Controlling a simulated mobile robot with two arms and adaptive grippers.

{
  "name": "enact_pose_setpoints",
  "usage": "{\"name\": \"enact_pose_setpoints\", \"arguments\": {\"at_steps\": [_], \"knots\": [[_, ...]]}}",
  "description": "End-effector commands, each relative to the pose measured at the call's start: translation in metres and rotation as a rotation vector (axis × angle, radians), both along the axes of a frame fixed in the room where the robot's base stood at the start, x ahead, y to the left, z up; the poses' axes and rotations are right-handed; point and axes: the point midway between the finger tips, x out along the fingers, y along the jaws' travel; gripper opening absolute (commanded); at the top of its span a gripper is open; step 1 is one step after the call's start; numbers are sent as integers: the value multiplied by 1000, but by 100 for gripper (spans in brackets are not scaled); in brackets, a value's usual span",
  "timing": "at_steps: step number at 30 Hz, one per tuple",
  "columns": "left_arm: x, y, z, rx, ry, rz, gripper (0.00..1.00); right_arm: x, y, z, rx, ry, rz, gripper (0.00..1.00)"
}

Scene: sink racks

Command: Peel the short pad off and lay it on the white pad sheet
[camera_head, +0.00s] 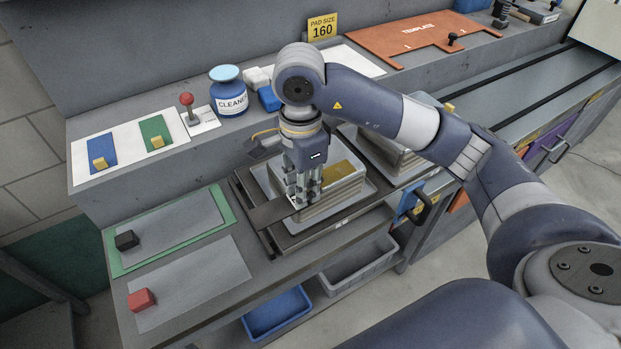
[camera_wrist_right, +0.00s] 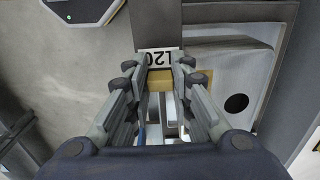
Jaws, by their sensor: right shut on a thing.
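My right gripper (camera_head: 301,200) points down over the near left side of a tray (camera_head: 335,219). A white sheet (camera_head: 84,176) on the back ledge holds a blue pad (camera_head: 102,147) and a green pad (camera_head: 155,131) with yellow tabs. My left gripper is out of view.
A sign (camera_head: 322,26) reads PAD SIZE 160. A cleaner jar (camera_head: 228,95) and red-knobbed lever (camera_head: 188,100) stand on the ledge. Grey sheets with a black block (camera_head: 126,240) and red block (camera_head: 141,300) lie at left. An orange template (camera_head: 400,38) is at the back.

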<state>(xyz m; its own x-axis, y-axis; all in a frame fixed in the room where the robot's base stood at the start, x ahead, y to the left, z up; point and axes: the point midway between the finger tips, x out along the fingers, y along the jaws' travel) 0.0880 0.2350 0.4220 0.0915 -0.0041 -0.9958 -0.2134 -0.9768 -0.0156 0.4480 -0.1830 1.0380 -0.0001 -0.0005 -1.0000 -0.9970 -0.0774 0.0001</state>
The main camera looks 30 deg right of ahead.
Motion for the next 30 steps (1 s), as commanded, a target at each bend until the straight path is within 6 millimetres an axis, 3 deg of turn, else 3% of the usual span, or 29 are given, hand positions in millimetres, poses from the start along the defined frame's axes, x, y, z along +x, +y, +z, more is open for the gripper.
{"name": "enact_pose_setpoints", "arguments": {"at_steps": [11,30], "knots": [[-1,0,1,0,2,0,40,0,0,2,0,0,0,0],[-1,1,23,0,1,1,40,0,0,38,0,0,1,0]]}}
